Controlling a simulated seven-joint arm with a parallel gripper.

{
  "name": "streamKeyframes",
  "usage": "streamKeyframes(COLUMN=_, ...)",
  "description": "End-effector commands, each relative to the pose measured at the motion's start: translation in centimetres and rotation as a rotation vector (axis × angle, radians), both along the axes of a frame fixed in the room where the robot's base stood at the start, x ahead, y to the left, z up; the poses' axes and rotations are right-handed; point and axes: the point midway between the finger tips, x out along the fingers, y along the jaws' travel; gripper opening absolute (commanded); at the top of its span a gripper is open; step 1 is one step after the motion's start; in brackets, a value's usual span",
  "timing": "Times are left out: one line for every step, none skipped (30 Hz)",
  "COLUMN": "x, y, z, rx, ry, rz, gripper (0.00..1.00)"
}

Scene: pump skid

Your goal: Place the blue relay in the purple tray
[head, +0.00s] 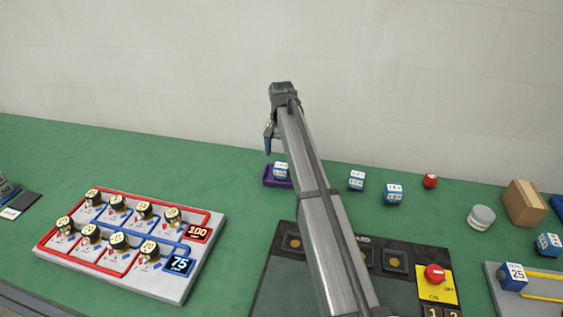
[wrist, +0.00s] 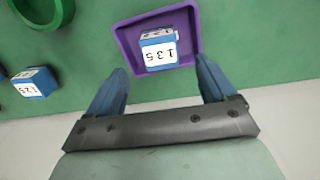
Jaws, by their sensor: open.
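A blue relay with a white label (wrist: 159,52) sits inside the purple tray (wrist: 125,37), near its front wall in the wrist view. In the head view the relay (head: 281,171) and the tray (head: 268,180) are at the back of the green table, partly hidden by my arm. My gripper (wrist: 162,78) is open, its two blue fingers apart on either side of the tray's near edge. In the head view my gripper (head: 268,143) is above the tray, apart from it. Other blue relays stand on the table to the right (head: 356,180), (head: 393,194).
A white board with several black knobs (head: 130,240) lies at left. A dark panel with a red button (head: 435,274) is at front centre. A red object (head: 430,181), a grey round container (head: 481,217) and a brown box (head: 524,203) stand at right.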

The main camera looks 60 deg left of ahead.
Motion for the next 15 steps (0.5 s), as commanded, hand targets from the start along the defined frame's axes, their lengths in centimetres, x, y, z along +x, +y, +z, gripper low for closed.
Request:
streamKeyframes(x=0.0, y=0.1, z=0.9, rx=0.001, ry=-0.001, rz=0.000, gripper=0.84)
streamKeyframes(x=0.0, y=0.1, z=1.3, rx=0.001, ry=-0.001, rz=0.000, gripper=0.84)
streamKeyframes(x=0.0, y=0.1, z=1.8, rx=0.001, ry=-0.001, rz=0.000, gripper=0.84)
streamKeyframes(x=0.0, y=0.1, z=2.1, rx=0.001, ry=-0.001, rz=0.000, gripper=0.84)
streamKeyframes(x=0.0, y=0.1, z=2.5, rx=0.001, ry=-0.001, rz=0.000, gripper=0.84)
streamKeyframes(x=0.0, y=0.0, z=2.8, rx=0.001, ry=-0.001, rz=0.000, gripper=0.84)
streamKeyframes(x=0.0, y=0.0, z=3.0, rx=0.000, ry=0.000, rz=0.000, gripper=0.84)
streamKeyframes(x=0.0, y=0.0, z=3.2, rx=0.000, ry=0.000, rz=0.000, gripper=0.84)
streamKeyframes(x=0.0, y=0.0, z=3.4, rx=0.000, ry=0.000, rz=0.000, gripper=0.84)
streamKeyframes(x=0.0, y=0.0, z=3.5, rx=-0.001, ry=0.001, rz=0.000, gripper=0.84)
streamKeyframes(x=0.0, y=0.0, z=3.6, rx=-0.001, ry=0.001, rz=0.000, gripper=0.84)
streamKeyframes(x=0.0, y=0.0, z=3.6, rx=-0.001, ry=0.001, rz=0.000, gripper=0.84)
streamKeyframes(x=0.0, y=0.0, z=3.7, rx=-0.001, ry=0.001, rz=0.000, gripper=0.84)
streamKeyframes(x=0.0, y=0.0, z=3.7, rx=-0.001, ry=0.001, rz=0.000, gripper=0.84)
streamKeyframes(x=0.0, y=0.0, z=3.7, rx=-0.001, ry=0.001, rz=0.000, gripper=0.84)
